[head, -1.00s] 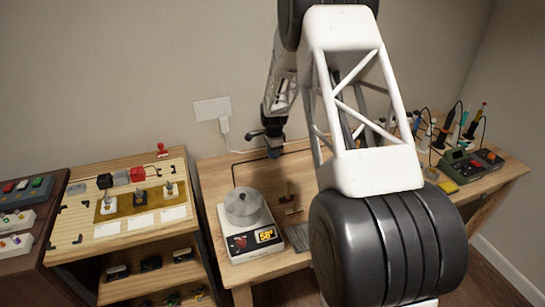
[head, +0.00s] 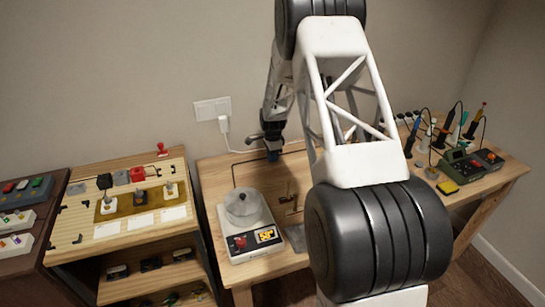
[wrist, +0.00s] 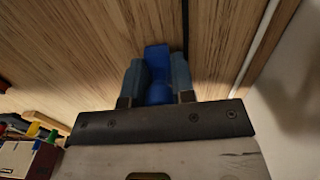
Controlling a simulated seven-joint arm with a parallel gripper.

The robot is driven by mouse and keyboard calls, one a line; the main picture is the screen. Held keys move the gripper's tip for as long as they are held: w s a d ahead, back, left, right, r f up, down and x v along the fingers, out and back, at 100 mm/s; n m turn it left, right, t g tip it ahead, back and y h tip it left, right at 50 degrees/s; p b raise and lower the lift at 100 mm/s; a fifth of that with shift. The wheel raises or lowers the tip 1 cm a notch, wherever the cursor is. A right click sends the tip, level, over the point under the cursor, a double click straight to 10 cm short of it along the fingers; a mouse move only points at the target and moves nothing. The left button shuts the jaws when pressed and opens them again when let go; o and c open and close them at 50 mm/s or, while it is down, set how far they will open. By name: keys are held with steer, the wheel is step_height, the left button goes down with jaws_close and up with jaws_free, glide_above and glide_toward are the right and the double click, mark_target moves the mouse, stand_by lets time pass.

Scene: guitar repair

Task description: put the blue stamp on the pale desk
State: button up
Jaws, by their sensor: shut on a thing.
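My gripper (wrist: 157,82) is shut on the blue stamp (wrist: 157,62), which sits between its two fingers in the wrist view. The desk's wood grain fills much of the wrist view behind the stamp. I cannot tell whether the stamp touches the desk top. My arm hides the middle of the desk in the head view.
A black cable runs along the desk's back. Soldering tools (head: 455,150) crowd its right end. A stamp bench (head: 115,220) stands to the left, against the wall.

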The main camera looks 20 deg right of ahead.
steer(key=shift+f, duration=0.25)
steer(key=shift+f, duration=0.15)
steer(key=o, duration=0.9)
step_height(320, 180, up, 12)
steer(key=shift+r, duration=0.1)
stand_by(0.4)
steer(key=shift+r, duration=0.1)
stand_by(0.4)
